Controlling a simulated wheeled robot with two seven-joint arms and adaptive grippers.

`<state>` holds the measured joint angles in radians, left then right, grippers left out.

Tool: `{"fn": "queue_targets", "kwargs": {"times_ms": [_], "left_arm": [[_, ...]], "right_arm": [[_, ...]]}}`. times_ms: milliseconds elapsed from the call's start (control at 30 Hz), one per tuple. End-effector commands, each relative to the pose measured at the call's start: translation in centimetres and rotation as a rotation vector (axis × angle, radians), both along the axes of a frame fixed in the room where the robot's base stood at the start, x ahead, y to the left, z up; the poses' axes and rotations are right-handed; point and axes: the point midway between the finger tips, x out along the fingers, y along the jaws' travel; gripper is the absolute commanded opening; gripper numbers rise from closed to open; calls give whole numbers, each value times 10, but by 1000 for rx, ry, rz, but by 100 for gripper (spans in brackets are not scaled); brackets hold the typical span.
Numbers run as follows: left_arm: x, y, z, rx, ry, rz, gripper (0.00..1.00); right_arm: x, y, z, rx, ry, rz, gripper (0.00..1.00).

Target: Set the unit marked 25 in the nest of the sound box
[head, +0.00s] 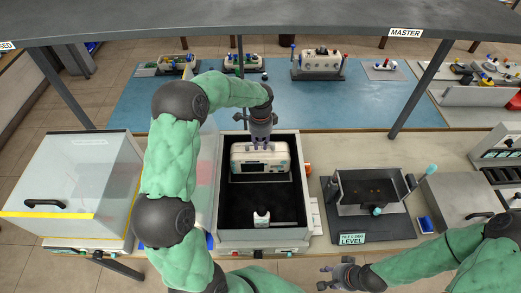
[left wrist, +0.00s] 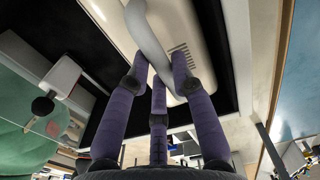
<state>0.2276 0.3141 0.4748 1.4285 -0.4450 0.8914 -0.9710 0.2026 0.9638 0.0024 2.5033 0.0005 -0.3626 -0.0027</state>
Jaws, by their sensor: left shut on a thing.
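A cream unit (head: 260,158) with a dark screen is in the rear part of the black-lined sound box (head: 262,237). Its number cannot be read. My left gripper (head: 261,141) comes down from above and is shut on the unit's grey handle. The left wrist view shows the fingers (left wrist: 158,80) around the handle (left wrist: 148,38) on the cream casing (left wrist: 192,38). A pale-edged nest (head: 262,180) shows just under the unit; I cannot tell whether the unit touches it. My right gripper (head: 330,276) is empty, with its fingers apart, in front of the bench.
A small white piece (head: 262,218) stands in the box's front part. A clear-covered case (head: 80,180) is at left, and a tilt stand marked LEVEL (head: 352,239) at right.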

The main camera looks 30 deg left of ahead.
Motion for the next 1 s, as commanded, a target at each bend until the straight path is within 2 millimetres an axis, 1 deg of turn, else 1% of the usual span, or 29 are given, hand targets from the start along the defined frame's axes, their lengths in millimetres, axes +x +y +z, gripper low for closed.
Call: {"fn": "queue_targets", "kwargs": {"times_ms": [200,300,733,767,800,833,1000], "left_arm": [[1,0,-30,1,-2,0,0],[1,1,-39,1,-3,0,0],[1,1,-44,1,-4,0,0],[0,0,-46,0,0,-1,29],[0,0,-45,0,0,-1,41],[0,0,-45,0,0,-1,47],[0,0,-45,0,0,-1,47]], "right_arm": [[0,0,-3,0,0,0,40],[0,0,-4,0,0,0,40],[0,0,-6,0,0,0,40],[0,0,-5,0,0,0,40],[0,0,-5,0,0,0,40],[0,0,-5,0,0,0,40],[0,0,-5,0,0,0,40]]}}
